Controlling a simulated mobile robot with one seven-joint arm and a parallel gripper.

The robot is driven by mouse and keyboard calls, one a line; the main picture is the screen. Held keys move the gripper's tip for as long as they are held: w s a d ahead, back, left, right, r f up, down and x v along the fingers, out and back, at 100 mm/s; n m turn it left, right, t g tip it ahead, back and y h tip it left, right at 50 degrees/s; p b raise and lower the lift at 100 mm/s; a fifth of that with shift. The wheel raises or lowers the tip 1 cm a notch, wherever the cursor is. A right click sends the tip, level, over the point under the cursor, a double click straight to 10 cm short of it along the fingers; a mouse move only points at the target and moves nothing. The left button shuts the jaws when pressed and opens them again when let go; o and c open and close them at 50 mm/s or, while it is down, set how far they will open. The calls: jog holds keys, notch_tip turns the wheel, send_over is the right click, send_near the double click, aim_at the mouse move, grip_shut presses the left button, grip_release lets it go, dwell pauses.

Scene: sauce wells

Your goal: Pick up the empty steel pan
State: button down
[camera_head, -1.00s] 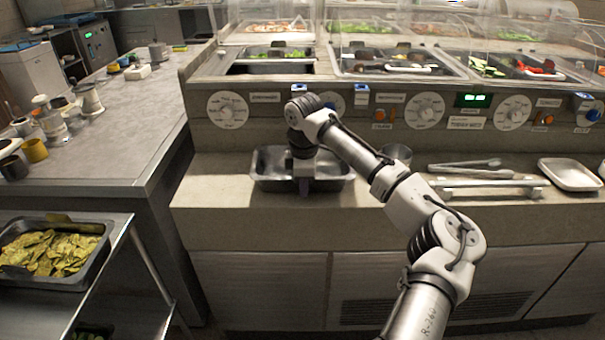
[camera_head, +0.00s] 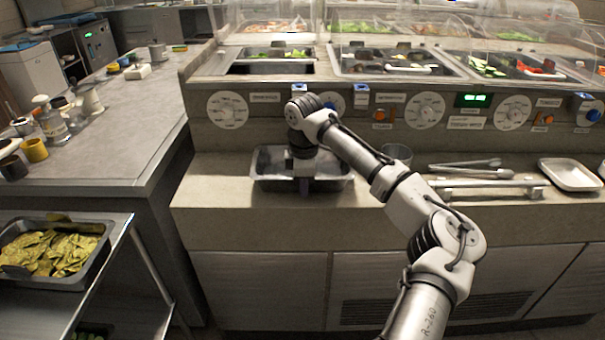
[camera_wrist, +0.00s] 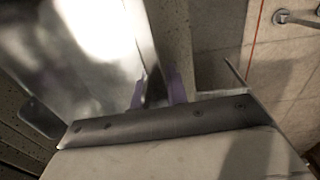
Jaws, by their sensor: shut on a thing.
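The empty steel pan (camera_head: 268,168) sits on the stone ledge in front of the control panel in the head view. My gripper (camera_head: 304,188) points down at the pan's near rim. In the wrist view the shiny inside of the pan (camera_wrist: 85,50) fills the upper left. There my gripper's two purple-grey fingertips (camera_wrist: 158,88) are shut on the pan's wall, one on each side. The exact contact is partly blurred. The pan looks level in the head view, and I cannot see a gap under it.
A steel cup (camera_head: 397,153) stands right of the pan behind my arm. Tongs (camera_head: 465,164) and a white tray (camera_head: 570,175) lie farther right. The control panel with knobs (camera_head: 228,110) rises behind.

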jog(key=shift+r, duration=0.1)
dwell(0.3)
notch_tip(320, 180, up, 20)
dwell(0.5)
